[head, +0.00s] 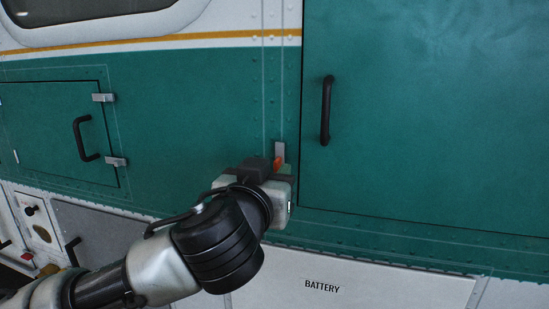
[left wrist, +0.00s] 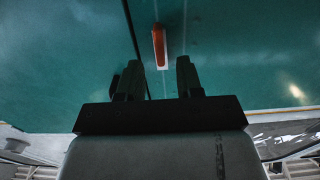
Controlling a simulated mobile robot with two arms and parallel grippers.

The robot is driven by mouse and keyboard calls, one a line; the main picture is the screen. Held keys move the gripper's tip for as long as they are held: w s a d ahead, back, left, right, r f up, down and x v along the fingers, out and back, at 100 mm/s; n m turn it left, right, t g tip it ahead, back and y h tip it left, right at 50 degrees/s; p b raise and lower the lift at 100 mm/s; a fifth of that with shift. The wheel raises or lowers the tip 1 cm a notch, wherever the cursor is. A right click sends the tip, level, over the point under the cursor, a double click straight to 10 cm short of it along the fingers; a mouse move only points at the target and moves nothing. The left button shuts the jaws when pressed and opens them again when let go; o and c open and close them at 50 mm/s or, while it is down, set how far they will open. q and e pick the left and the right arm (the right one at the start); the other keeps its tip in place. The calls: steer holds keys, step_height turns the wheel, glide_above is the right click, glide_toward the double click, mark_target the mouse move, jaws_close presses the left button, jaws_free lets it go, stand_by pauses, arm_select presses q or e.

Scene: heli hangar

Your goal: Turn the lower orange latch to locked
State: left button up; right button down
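The orange latch (head: 278,162) sits on a small grey plate (head: 280,147) beside the left edge of the large green door. In the head view its lower part is hidden by my left gripper (head: 272,172). In the left wrist view the orange latch (left wrist: 158,42) lies lengthwise along its pale plate, just beyond the fingertips. My left gripper (left wrist: 158,74) is open there, with its two fingers apart and the latch roughly centred ahead of the gap. I cannot tell whether the fingers touch it. My right gripper is not in view.
The large green door (head: 430,110) has a black handle (head: 326,110) to the right of the latch. A smaller hatch (head: 55,130) with a black handle is at the left. A white battery panel (head: 350,280) is below. No second orange latch shows.

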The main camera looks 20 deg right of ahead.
mark_target(278, 164)
arm_select(q)
steer(key=shift+p+x, duration=0.35)
steer(key=shift+x, duration=1)
jaws_close()
